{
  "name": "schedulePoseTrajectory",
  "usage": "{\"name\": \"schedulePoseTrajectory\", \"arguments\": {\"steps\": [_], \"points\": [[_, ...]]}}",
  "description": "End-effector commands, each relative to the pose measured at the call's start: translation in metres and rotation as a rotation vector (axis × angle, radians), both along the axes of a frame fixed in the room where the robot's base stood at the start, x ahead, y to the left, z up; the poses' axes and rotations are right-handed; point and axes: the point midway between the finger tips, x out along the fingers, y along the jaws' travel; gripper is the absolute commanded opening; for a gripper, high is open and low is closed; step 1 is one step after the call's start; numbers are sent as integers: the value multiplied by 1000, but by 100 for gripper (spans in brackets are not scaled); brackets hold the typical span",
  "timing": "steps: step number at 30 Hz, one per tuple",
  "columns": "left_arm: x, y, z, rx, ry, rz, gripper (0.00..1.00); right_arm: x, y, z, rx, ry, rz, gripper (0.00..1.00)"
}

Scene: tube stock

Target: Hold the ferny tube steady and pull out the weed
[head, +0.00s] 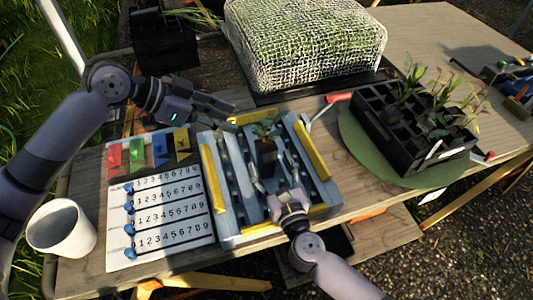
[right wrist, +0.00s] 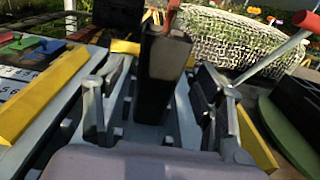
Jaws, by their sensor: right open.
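A black square tube (head: 267,160) stands in the middle of the grey-blue holder, with small green leaves (head: 265,130) at its top. I cannot tell ferny plant from weed. My right gripper (head: 284,182) is open and empty on the near side of the tube, with its fingers (right wrist: 160,112) spread wide and pointing toward it. My left gripper (head: 234,114) is left of the leaves, apparently just above the holder's far left part; its finger gap is unclear.
The holder (head: 213,180) has yellow side bars. Left of it lies a numbered board (head: 165,215) with coloured squares and blue pegs. A white cup (head: 62,228) stands at the front left. A black plant tray (head: 425,165) sits on a green disc at right. A mesh-covered block (head: 305,45) stands behind.

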Motion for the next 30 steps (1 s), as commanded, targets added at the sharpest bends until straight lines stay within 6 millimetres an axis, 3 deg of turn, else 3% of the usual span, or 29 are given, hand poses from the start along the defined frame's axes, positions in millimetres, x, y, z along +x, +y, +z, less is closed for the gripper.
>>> {"name": "schedulePoseTrajectory", "arguments": {"steps": [3,9,20,30], "points": [[0,0,0,0,0,0,33,19,6,1,-1,-3,1,64],[0,0,0,0,0,0,33,35,12,0,0,0,1,64],[0,0,0,0,0,0,33,39,13,0,0,0,1,63],[0,0,0,0,0,0,33,38,13,0,-1,0,1,40]]}}
